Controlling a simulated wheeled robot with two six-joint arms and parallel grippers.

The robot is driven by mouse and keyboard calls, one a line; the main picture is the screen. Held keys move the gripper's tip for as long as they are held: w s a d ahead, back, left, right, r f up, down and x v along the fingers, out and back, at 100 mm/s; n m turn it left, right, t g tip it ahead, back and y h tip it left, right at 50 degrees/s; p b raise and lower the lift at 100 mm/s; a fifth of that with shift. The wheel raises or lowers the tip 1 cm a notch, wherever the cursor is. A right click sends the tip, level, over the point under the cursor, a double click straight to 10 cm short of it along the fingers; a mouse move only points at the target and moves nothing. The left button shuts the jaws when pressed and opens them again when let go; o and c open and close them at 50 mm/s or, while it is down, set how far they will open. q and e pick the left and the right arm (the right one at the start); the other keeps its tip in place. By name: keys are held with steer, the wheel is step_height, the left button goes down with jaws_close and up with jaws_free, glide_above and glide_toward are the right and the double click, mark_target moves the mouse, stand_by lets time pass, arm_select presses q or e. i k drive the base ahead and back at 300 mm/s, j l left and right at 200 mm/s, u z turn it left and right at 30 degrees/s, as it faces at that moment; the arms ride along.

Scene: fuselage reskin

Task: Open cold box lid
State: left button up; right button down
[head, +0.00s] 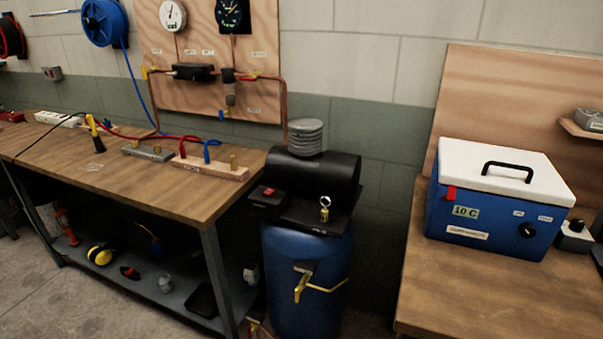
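The cold box (484,238) is a blue chest on the wooden bench at the right of the head view. Its white lid (463,160) lies flat and closed on top, with a black handle (508,170) standing up from it. A red latch or tab (451,193) sits at the front left edge under the lid. The front carries a "10 C" label (466,211) and a black knob (527,230). Neither of my grippers shows in the head view.
A blue tank with a black compressor (305,270) stands on the floor left of the right bench (440,290). A long workbench (150,190) with hoses and tools is at the left. Small grey and black devices (573,237) stand right of the cold box.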

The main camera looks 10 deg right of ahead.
mark_target(529, 175)
steer(key=z, duration=1.4)
